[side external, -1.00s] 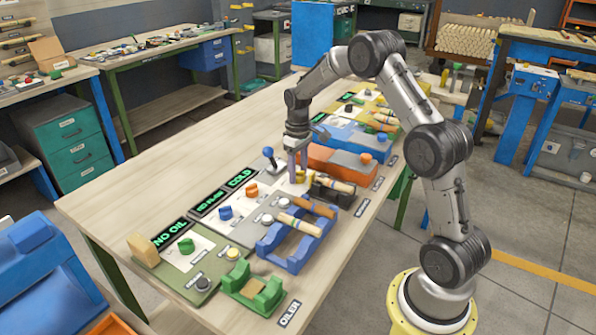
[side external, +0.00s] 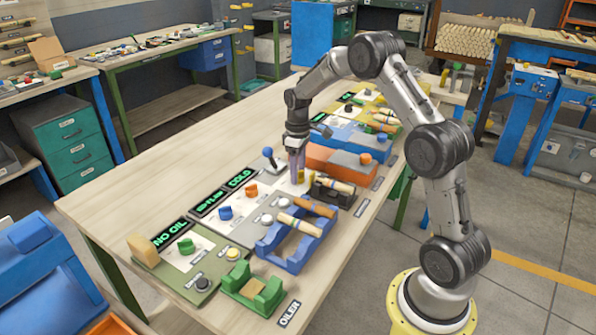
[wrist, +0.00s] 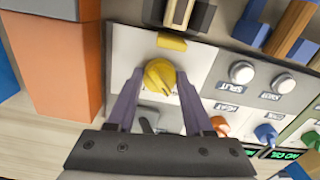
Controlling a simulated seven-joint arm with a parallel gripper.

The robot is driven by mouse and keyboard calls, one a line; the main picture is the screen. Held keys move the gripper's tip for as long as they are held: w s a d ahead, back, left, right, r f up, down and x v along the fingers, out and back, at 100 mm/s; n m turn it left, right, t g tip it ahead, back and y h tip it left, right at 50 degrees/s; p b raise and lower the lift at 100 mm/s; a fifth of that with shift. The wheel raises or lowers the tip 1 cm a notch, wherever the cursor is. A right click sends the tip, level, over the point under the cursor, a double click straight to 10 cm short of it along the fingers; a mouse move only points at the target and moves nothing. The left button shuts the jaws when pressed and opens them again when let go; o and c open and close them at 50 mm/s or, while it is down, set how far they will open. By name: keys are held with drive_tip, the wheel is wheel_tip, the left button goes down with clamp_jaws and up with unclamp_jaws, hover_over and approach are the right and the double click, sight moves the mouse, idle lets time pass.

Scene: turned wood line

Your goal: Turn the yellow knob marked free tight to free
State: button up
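The yellow knob (wrist: 159,76) is round with a raised ridge and sits on a white panel (wrist: 122,50) in the wrist view. My gripper (wrist: 160,74) points down at it, one purple finger on each side of the knob. The fingers stand apart, and I see no clear grip on the knob. In the side view my gripper (side external: 298,178) is low over the panel, and its fingers hide most of the knob. The marking by the knob is mostly hidden, so I cannot read its setting.
An orange block (side external: 338,160) stands close behind the gripper. A blue-topped lever (side external: 268,153) stands left of it. A dark holder with a wooden piece (side external: 338,186) lies to the right. White buttons (wrist: 242,73) and other knobs are on the neighbouring panel.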

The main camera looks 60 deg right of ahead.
drive_tip(key=o, duration=0.4)
wheel_tip(320, 180, up, 14)
drive_tip(key=shift+f, duration=0.1)
idle(0.5)
